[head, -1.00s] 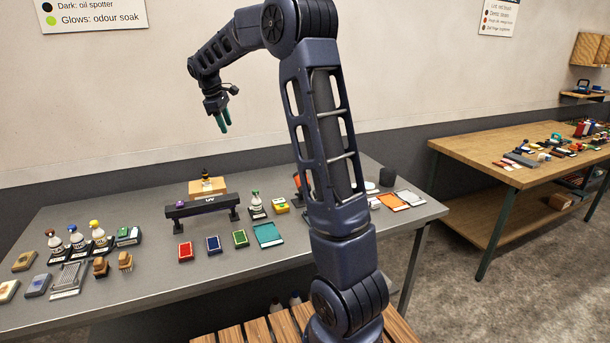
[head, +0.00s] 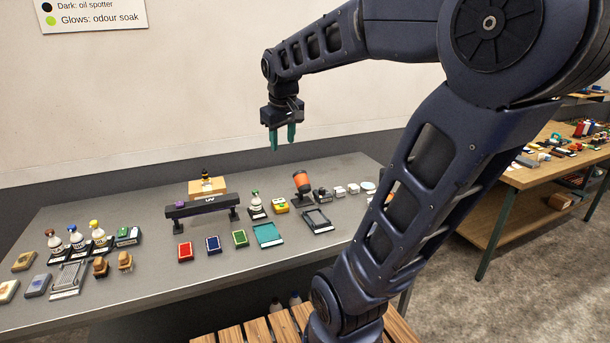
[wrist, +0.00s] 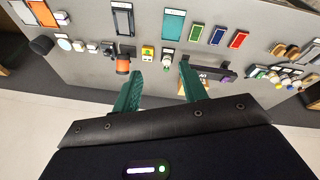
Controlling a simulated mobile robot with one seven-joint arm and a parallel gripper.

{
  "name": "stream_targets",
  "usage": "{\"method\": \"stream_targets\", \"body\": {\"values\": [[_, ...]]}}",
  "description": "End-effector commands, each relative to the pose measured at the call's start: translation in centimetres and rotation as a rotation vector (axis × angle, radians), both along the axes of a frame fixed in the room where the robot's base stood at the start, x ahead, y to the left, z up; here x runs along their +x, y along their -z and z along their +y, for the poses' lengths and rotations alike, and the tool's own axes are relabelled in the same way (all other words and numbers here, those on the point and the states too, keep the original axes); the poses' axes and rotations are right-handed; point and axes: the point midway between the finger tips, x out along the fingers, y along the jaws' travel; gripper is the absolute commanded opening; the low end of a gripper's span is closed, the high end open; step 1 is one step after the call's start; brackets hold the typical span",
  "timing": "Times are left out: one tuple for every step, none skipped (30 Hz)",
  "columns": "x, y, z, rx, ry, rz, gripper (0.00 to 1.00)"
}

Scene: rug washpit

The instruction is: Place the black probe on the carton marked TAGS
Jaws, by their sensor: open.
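My gripper (head: 283,139) is open and empty, high above the back of the grey table, fingers pointing down; its two green fingers also show in the wrist view (wrist: 161,72). A cardboard carton (head: 220,185) stands at the back of the table, left of and below my gripper, behind the black UV bar. I cannot read a TAGS mark on it. A small dark and yellow item (head: 206,174) is on top of it. I cannot pick out the black probe for certain; a small black device (head: 321,195) stands right of the orange-ended cylinder.
The UV bar (head: 202,207) stands before the carton. Coloured pads (head: 213,243), spray bottles (head: 78,239) and brushes (head: 125,261) cover the table's left and middle. An orange-ended black cylinder (head: 303,184) stands tilted at right. A second, wooden table (head: 500,175) is at far right.

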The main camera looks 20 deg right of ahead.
Motion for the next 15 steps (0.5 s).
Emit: {"method": "stream_targets", "body": {"values": [[-1.7, 0.5, -0.4, 0.018, 0.033, -0.016, 0.43], [-2.5, 0.8, -0.5, 0.03, 0.055, -0.025, 0.43], [-3.7, 1.3, -0.8, 0.045, 0.082, -0.036, 0.43], [-4.5, 1.7, -0.9, 0.057, 0.103, -0.043, 0.43], [-5.4, 2.1, -1.0, 0.069, 0.123, -0.051, 0.43], [-6.4, 2.6, -1.2, 0.085, 0.152, -0.062, 0.43], [-7.2, 3.0, -1.3, 0.096, 0.17, -0.07, 0.43], [-7.8, 3.4, -1.4, 0.107, 0.19, -0.076, 0.43], [-8.7, 4.0, -1.5, 0.12, 0.211, -0.084, 0.43], [-9.3, 4.3, -1.5, 0.13, 0.227, -0.09, 0.43], [-9.8, 4.7, -1.6, 0.138, 0.241, -0.095, 0.43], [-10.3, 5.0, -1.6, 0.149, 0.257, -0.103, 0.43], [-10.7, 5.3, -1.6, 0.156, 0.268, -0.107, 0.43], [-11.0, 5.6, -1.7, 0.161, 0.277, -0.11, 0.43], [-11.3, 5.8, -1.7, 0.167, 0.286, -0.114, 0.43]]}}
